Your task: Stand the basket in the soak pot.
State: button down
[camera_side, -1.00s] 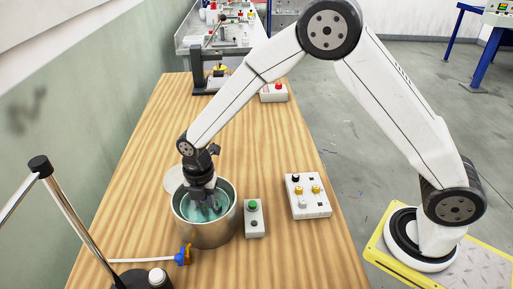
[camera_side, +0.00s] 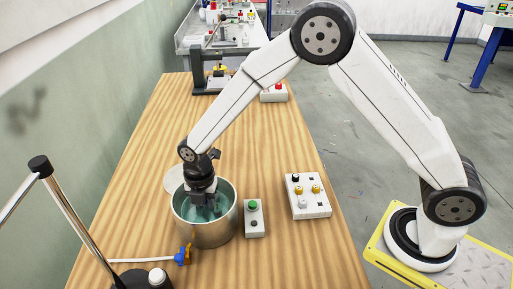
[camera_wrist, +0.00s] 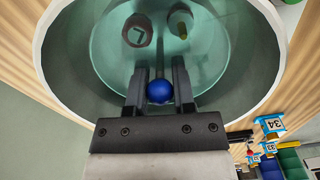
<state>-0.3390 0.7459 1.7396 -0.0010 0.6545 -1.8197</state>
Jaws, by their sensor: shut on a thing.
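The soak pot (camera_side: 211,234) is a round metal pot at the front left of the table, holding teal liquid. In the wrist view its pale rim (camera_wrist: 44,45) surrounds the liquid (camera_wrist: 105,60). My gripper (camera_side: 203,207) reaches down inside the pot. In the wrist view my gripper (camera_wrist: 159,82) is shut on a blue ball knob (camera_wrist: 159,92) at the end of a thin rod, apparently the basket's handle. Two small round parts, one greyish (camera_wrist: 137,32) and one with yellow (camera_wrist: 180,25), show through the liquid. I cannot make out the basket's body or whether it touches the bottom.
A pale round lid or disc (camera_side: 173,180) lies behind the pot. A green-button box (camera_side: 253,218) stands close at its right, and a white block with knobs (camera_side: 308,196) farther right. A blue valve with a hose (camera_side: 184,255) is in front. The table's middle is clear.

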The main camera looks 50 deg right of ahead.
jog(key=shift+f, duration=0.4)
dwell(0.3)
jog(key=shift+c, duration=1.9)
grip_release()
jog(key=shift+r, duration=0.1)
jog(key=shift+r, duration=3.4)
jog(key=s+d+r+m+t, duration=0.2)
jog(key=s+d+m, duration=1.3)
jog(key=m, duration=0.9)
jog(key=shift+s+d+r+m+t, duration=0.3)
jog(key=shift+s+r+m, duration=0.15)
jog(key=shift+s, duration=0.1)
